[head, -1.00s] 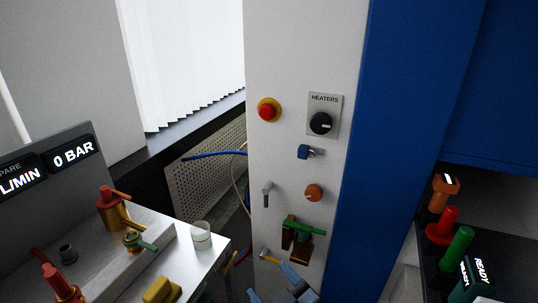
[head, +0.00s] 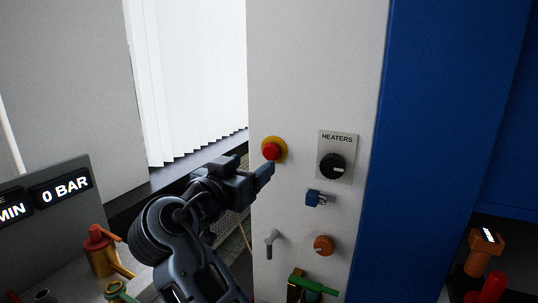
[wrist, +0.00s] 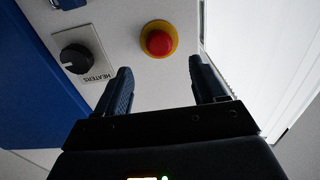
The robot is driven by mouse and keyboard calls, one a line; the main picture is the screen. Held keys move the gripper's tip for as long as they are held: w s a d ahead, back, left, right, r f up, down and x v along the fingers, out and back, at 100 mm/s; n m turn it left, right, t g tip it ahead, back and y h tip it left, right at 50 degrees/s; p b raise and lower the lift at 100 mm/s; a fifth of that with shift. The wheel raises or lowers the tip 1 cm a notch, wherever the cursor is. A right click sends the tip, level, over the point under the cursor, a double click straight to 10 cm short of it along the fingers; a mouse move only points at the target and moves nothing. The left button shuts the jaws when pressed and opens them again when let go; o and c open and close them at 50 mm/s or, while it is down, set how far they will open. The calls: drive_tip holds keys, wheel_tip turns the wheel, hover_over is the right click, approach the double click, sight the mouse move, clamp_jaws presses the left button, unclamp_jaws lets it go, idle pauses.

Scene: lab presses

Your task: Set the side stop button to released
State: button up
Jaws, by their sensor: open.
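The side stop button (head: 271,151) is a red mushroom head on a yellow round base, high on the white panel face. It also shows in the wrist view (wrist: 158,41), beyond and between my fingers. My gripper (head: 266,172) is just below and left of the button in the head view. In the wrist view my gripper (wrist: 163,75) has its two dark fingers apart with nothing between them, and the button appears clear of the fingertips. I cannot tell from these frames whether the button is pressed in or out.
A black HEATERS knob (head: 332,166) sits right of the button. Below it are a blue padlock-like part (head: 317,199), a grey lever (head: 271,243) and an orange knob (head: 323,244). A bench with a gauge display (head: 62,191) stands at left. A blue panel (head: 430,130) borders the right.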

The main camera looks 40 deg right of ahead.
sight(269, 151)
drive_tip(key=shift+p+x, duration=1.05)
drive_tip(key=shift+x, duration=2.85)
drive_tip(key=shift+r, duration=0.1)
drive_tip(key=shift+c, duration=0.5)
clamp_jaws()
